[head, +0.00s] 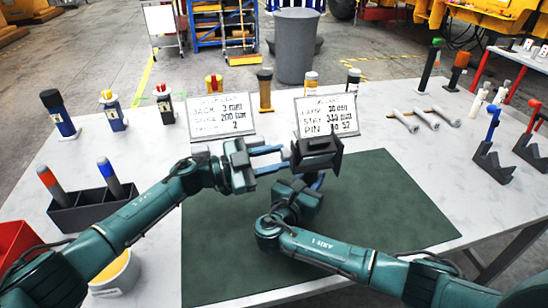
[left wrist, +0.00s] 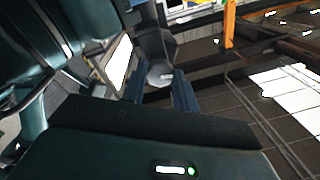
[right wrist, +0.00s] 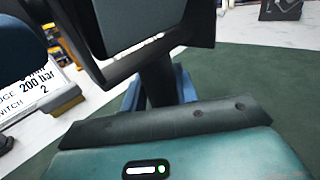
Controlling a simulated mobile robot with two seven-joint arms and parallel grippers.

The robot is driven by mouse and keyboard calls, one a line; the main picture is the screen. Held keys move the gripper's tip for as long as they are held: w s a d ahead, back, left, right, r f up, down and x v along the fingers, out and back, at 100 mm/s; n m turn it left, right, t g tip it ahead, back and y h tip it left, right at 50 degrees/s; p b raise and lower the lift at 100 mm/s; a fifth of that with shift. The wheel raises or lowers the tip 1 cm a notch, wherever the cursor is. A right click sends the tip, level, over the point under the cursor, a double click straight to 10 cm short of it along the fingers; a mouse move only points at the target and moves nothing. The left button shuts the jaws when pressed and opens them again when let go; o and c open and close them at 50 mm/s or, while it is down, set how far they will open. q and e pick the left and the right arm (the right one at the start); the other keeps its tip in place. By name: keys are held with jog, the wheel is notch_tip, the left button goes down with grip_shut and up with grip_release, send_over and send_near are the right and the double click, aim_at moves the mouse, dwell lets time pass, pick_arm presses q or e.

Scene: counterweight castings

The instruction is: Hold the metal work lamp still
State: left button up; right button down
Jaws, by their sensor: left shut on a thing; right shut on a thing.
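The metal work lamp (head: 318,160), a dark box-like head, is held up above the green mat (head: 395,200). My left gripper (head: 282,159) reaches it from the left and is shut on it. In the left wrist view a grey part of the lamp (left wrist: 157,45) lies between the blue fingers (left wrist: 160,92). My right gripper (head: 315,182) is below the head and is shut on the lamp's dark stem. The right wrist view shows the stem between the blue fingers (right wrist: 158,88), with the lamp's dark frame (right wrist: 140,25) above. The lamp's front face is hidden.
Two white text cards (head: 221,115) (head: 327,115) stand just behind the lamp. A dark holder (head: 92,207) with two handled tools is at the left. Grey rods (head: 415,120) and dark stands (head: 492,160) are at the right. The mat's right part is clear.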

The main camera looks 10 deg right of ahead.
jog(key=shift+f, duration=0.1)
pick_arm(q)
jog(key=m+g, duration=0.1)
jog(key=m, duration=1.2)
jog(key=shift+w, duration=0.2)
jog(key=shift+m+h, duration=0.3)
jog(key=shift+m, duration=0.1)
jog(key=o, duration=1)
jog(key=shift+a, duration=0.1)
jog(key=a, duration=0.8)
jog(key=a+f, duration=0.1)
jog(key=a, duration=0.3)
jog(key=shift+d, duration=0.1)
pick_arm(e)
jog(key=c, duration=1)
grip_release()
